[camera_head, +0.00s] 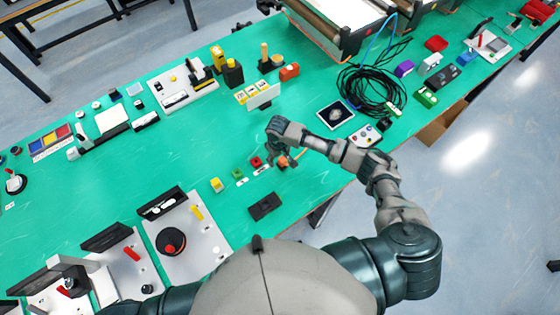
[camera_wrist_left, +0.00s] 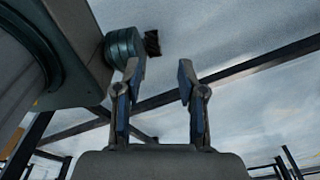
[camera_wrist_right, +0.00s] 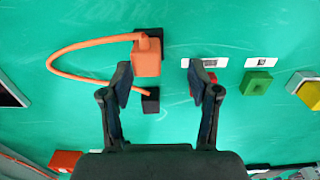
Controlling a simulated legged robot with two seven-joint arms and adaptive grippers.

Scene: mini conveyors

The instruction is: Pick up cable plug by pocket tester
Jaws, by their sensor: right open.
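An orange cable plug (camera_wrist_right: 147,58) with a looped orange cable sits on the green table, beside or on a small black block in the right wrist view. It shows small and partly covered by my arm in the head view (camera_head: 283,161). My right gripper (camera_wrist_right: 160,84) is open above the table, with the plug ahead of the gap between its fingers, closer to the left finger. I see no clear contact. I cannot tell which thing is the pocket tester. My left gripper (camera_wrist_left: 162,72) is open and empty in its wrist view, away from the table.
Red (camera_head: 256,162), green (camera_head: 238,174) and yellow (camera_head: 216,185) blocks stand in a row left of the plug. A flat black item (camera_head: 265,207) lies near the front edge. A black cable coil (camera_head: 372,88) lies farther right.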

